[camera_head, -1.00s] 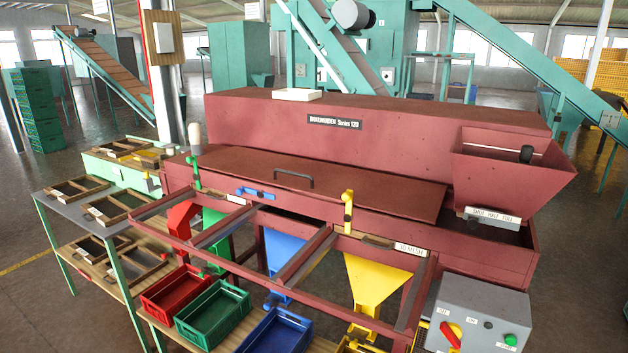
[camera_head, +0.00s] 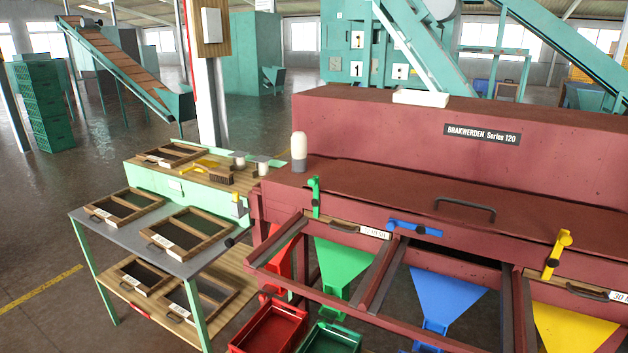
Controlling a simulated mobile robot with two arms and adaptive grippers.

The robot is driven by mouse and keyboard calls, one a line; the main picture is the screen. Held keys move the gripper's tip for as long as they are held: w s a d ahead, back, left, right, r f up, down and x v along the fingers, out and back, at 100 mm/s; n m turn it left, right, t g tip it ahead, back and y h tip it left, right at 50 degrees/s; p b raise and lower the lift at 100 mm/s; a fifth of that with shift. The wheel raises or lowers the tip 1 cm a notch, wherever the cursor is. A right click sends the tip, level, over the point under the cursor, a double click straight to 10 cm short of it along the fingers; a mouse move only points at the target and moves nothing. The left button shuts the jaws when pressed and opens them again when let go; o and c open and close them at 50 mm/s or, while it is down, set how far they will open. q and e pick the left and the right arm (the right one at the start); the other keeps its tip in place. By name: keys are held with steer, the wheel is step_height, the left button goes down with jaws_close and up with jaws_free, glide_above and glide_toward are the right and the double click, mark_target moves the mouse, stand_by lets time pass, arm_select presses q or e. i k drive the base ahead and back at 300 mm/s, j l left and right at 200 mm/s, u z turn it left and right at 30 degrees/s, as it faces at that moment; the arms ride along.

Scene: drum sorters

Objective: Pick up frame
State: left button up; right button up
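Several wooden screen frames with dark mesh panels and white labels are in view. On the grey top of the side table lie a left frame (camera_head: 104,214) and a right frame (camera_head: 158,243), both flat and apart from each other. On the lower wooden shelf lie two more, a left frame (camera_head: 124,282) and a right frame (camera_head: 172,308), partly hidden under the tabletop. Another frame (camera_head: 172,154) lies on the green-sided bench behind, by a brush (camera_head: 219,176). The dark red sorter has a labelled front piece (camera_head: 375,233) in one bay. Neither gripper is in view.
The side table (camera_head: 92,232) stands left of the sorter (camera_head: 372,130). Red (camera_head: 266,345) and green (camera_head: 330,340) crates sit below its coloured chutes. Open floor (camera_head: 50,200) lies left of the table. A stack of green crates (camera_head: 45,105) stands farther back.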

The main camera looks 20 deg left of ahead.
mark_target(183, 234)
steer(key=i+j, duration=0.1)
steer(key=j, duration=0.3)
steer(key=i+j, duration=0.15)
steer(key=j, duration=0.25)
steer(key=i+j+z, duration=0.1)
steer(key=j, duration=0.35)
steer(key=i+j, duration=0.1)
steer(key=j, duration=0.3)
steer(key=i+j, duration=0.1)
steer(key=j, duration=0.3)
steer(key=i+j, duration=0.1)
steer(key=j, duration=0.35)
steer(key=z, duration=0.05)
